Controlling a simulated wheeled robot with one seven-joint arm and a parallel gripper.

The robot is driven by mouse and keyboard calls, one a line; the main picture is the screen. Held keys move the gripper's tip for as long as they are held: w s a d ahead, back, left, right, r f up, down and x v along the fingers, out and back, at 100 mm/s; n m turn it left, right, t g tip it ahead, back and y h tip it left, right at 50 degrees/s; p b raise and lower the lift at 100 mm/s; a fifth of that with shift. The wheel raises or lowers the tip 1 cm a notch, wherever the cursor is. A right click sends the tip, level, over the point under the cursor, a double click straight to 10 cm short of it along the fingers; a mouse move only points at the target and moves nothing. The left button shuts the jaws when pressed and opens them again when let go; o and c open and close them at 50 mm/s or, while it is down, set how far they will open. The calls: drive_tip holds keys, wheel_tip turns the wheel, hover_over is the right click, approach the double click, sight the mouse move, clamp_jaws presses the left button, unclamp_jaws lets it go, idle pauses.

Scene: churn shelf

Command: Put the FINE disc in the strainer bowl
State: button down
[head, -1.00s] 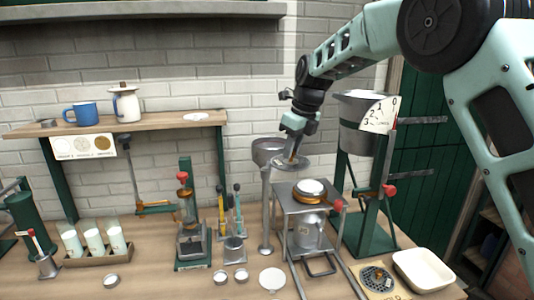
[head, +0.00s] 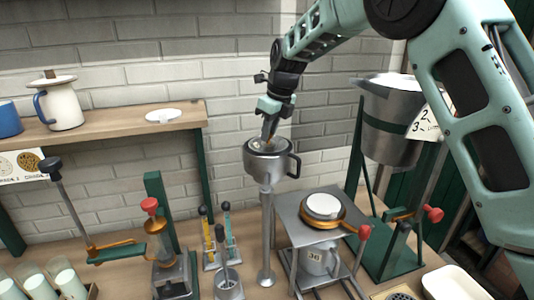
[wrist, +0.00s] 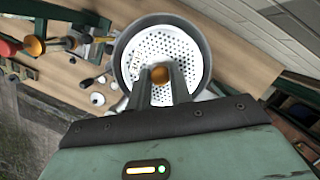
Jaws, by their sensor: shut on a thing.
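The strainer bowl (head: 262,168) is a grey metal bowl on top of a tall post, with a dark handle at its right. My gripper (head: 268,138) points down into its mouth. In the wrist view my fingers are shut on the small orange-brown knob of a pale perforated disc (wrist: 185,52). The disc shows inside the round grey rim of the bowl (wrist: 121,55). I cannot tell whether the disc touches the bowl's floor or hangs just above it. No grade mark is readable on it.
A metal stand (head: 322,235) with a white-topped round piece is right of the post. A large grey hopper (head: 390,135) with a dial stands behind it at right. A lever press (head: 160,235) stands at left. The wooden shelf (head: 120,130) holds a white jug (head: 62,106).

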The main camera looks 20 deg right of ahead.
sight(272, 145)
drive_tip(key=shift+f+p, duration=0.95)
drive_tip(key=shift+f, duration=2.5)
drive_tip(key=shift+s+f, duration=0.1)
drive_tip(key=shift+f, duration=0.05)
drive_tip(key=c, duration=1.3)
unclamp_jaws()
